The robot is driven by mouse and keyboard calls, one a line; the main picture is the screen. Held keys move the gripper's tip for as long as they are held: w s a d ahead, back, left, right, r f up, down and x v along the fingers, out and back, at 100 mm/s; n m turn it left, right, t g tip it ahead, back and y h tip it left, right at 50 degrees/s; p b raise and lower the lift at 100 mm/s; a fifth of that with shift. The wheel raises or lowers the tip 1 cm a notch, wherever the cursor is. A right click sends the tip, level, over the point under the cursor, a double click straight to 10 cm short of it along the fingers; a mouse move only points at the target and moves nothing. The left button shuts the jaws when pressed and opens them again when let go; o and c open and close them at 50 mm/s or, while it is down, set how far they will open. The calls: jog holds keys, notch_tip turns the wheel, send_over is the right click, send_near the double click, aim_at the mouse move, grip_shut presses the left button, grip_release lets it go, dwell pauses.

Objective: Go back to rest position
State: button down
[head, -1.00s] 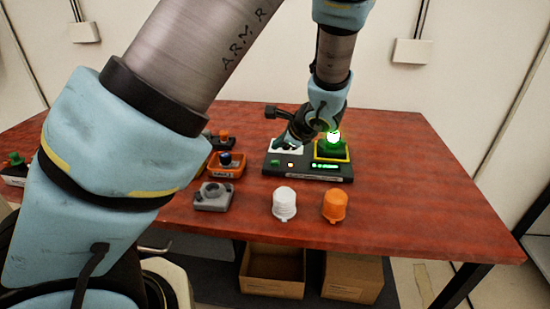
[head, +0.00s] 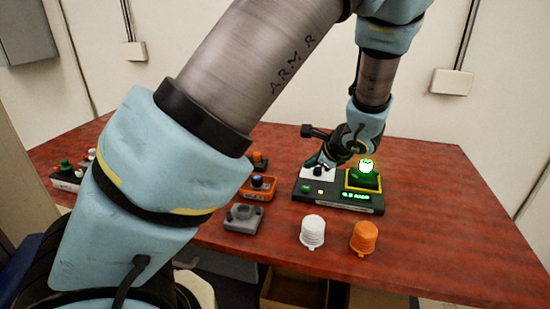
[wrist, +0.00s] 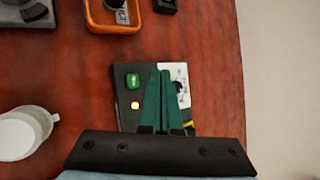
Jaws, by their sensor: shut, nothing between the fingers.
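My gripper (head: 313,161) is over the left part of a dark console (head: 334,207) on the red table. In the wrist view my gripper (wrist: 165,72) has its two green fingers together with nothing between them. They hide part of the console (wrist: 126,112). The console has a green button (wrist: 133,81), a small lit orange lamp (wrist: 135,105), a white panel (head: 307,174) and a green display (head: 356,195). A glowing green lamp (head: 366,174) stands in a yellow-edged square on its right. Whether the fingertips touch the console is unclear.
A white cap (head: 312,232) and an orange cap (head: 364,239) stand in front of the console. A grey box (head: 243,219) and an orange box (head: 268,193) are to its left. The red table (head: 450,235) is clear at the right.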

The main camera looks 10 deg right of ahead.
jog(key=s+a+r+n+g, duration=0.1)
jog(key=s+a+n+g, duration=0.1)
jog(key=a+n, duration=0.5)
jog(key=s+a+r+n+g+h, duration=0.1)
jog(key=s+a+r+n+g, duration=0.1)
jog(key=a+n, duration=0.6)
jog(key=s+a+r+n+g+h, duration=0.1)
jog(key=a+n, duration=0.7)
jog(key=a, duration=0.8)
jog(key=shift+s+a+r+g, duration=0.15)
jog(key=shift+s+r+g, duration=0.35)
jog(key=shift+s+g, duration=1.05)
jog(key=shift+s+t, duration=0.3)
jog(key=shift+t, duration=0.05)
